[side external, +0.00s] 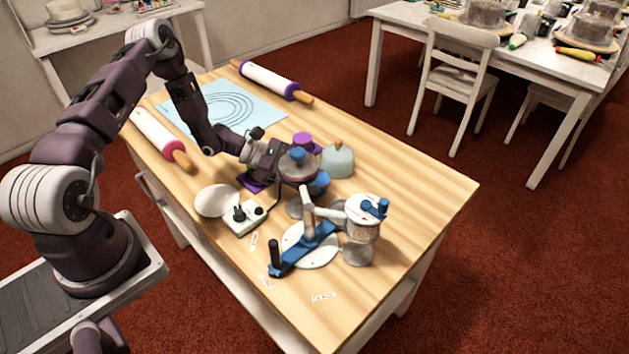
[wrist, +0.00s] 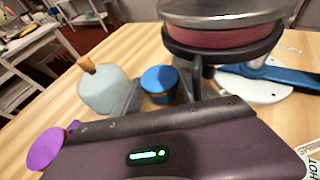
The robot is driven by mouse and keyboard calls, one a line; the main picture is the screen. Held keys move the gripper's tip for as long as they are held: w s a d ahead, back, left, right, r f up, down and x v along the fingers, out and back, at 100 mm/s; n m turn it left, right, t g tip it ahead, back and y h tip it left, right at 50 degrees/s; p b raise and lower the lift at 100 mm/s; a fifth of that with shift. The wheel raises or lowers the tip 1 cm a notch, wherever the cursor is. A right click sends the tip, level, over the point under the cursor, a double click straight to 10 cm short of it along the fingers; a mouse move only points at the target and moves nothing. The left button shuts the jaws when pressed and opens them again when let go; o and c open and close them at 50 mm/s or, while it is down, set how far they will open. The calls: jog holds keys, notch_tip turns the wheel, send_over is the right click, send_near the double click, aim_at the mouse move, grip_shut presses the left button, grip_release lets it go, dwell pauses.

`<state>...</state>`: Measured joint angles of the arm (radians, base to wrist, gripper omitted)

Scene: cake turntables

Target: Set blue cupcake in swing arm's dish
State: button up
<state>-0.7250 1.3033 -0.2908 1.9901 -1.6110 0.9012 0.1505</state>
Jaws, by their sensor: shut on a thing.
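The blue cupcake (wrist: 159,78), blue on top with a brownish band below, sits between the two grey fingers of my gripper (wrist: 160,92), which is shut on it. In the side view the blue cupcake (side external: 320,181) shows at the right of my gripper (side external: 306,180), partly hidden by the turntable dish. A blue swing arm (side external: 304,250) with a black handle lies over a white disc. A pale post and arm rise near it. I cannot tell for sure which dish belongs to it. A dark-rimmed dish with pink-red contents (wrist: 225,40) is close at right of my fingers.
A white cup-like vessel with blue parts (side external: 362,220) stands at the right. A control box (side external: 244,217), a white disc (side external: 217,200), a grey-green dome (side external: 338,161) and a purple disc (wrist: 46,149) are nearby. Rolling pins (side external: 270,80) lie farther back. The table's front right is clear.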

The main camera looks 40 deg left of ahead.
jog(key=shift+w+d+f, duration=0.25)
jog(key=shift+d+f, duration=0.1)
jog(key=shift+f, duration=0.1)
jog(key=shift+f, duration=0.15)
jog(key=o, duration=1.4)
jog(key=shift+c, duration=0.2)
jog(key=shift+o, duration=0.4)
jog(key=v, duration=1.2)
